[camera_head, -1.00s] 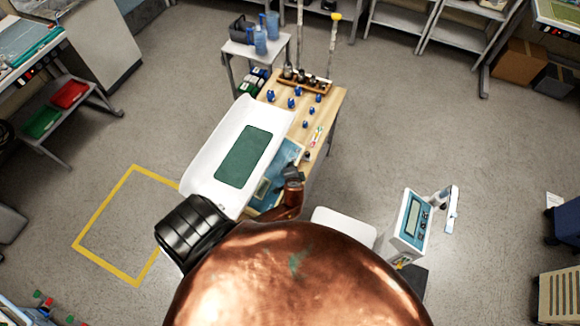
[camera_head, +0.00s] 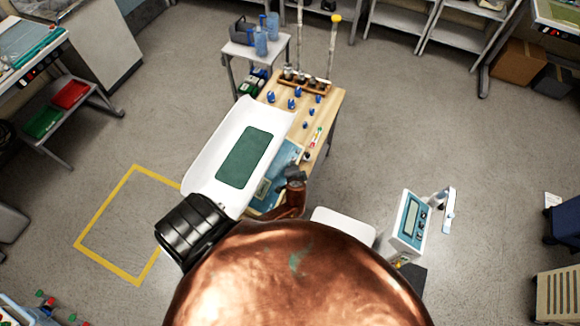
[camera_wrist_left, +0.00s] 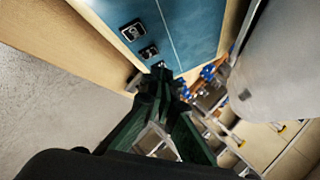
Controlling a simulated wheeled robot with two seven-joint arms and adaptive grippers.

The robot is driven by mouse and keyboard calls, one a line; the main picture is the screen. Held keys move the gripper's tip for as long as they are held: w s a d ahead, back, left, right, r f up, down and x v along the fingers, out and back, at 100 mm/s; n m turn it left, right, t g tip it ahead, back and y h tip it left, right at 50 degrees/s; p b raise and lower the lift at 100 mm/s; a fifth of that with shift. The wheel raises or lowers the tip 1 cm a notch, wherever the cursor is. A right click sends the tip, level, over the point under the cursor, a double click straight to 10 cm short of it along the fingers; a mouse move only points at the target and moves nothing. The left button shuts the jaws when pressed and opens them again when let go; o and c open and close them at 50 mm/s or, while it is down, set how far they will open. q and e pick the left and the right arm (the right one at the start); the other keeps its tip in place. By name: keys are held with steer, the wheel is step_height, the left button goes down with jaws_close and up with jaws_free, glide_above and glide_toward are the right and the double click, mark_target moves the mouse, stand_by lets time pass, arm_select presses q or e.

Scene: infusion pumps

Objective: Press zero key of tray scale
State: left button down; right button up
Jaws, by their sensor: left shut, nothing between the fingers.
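The tray scale stands on the wooden table, with a white tray (camera_head: 208,158) and a green mat (camera_head: 243,157) on top. Its blue panel (camera_head: 286,159) shows beside the tray, partly hidden by my arm. In the left wrist view the blue panel (camera_wrist_left: 185,25) carries two dark square keys, one farther away (camera_wrist_left: 132,31) and one nearer the fingertips (camera_wrist_left: 149,52). Their labels are too small to read. My left gripper (camera_head: 294,173) is shut and empty; in the left wrist view its fingertips (camera_wrist_left: 160,82) are close to the nearer key. Contact cannot be told. My right gripper is out of view.
Several small blue-topped items (camera_head: 291,103) and a wooden rack (camera_head: 304,83) stand on the table's far part. A white device with a display (camera_head: 410,222) stands at the right. A yellow floor outline (camera_head: 108,199) lies left. The floor right of the table is open.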

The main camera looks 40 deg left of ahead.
arm_select(q)
steer(key=shift+w+d+r+p, duration=0.1)
steer(key=shift+d+r+p, duration=0.15)
steer(key=shift+r+p, duration=0.35)
steer(key=shift+w+d+r+p, duration=0.1)
steer(key=shift+d+r+p, duration=0.25)
steer(key=shift+r, duration=0.45)
steer(key=shift+w+d+r+p, duration=0.1)
steer(key=shift+d+r+p, duration=0.1)
steer(key=shift+r+p, duration=0.45)
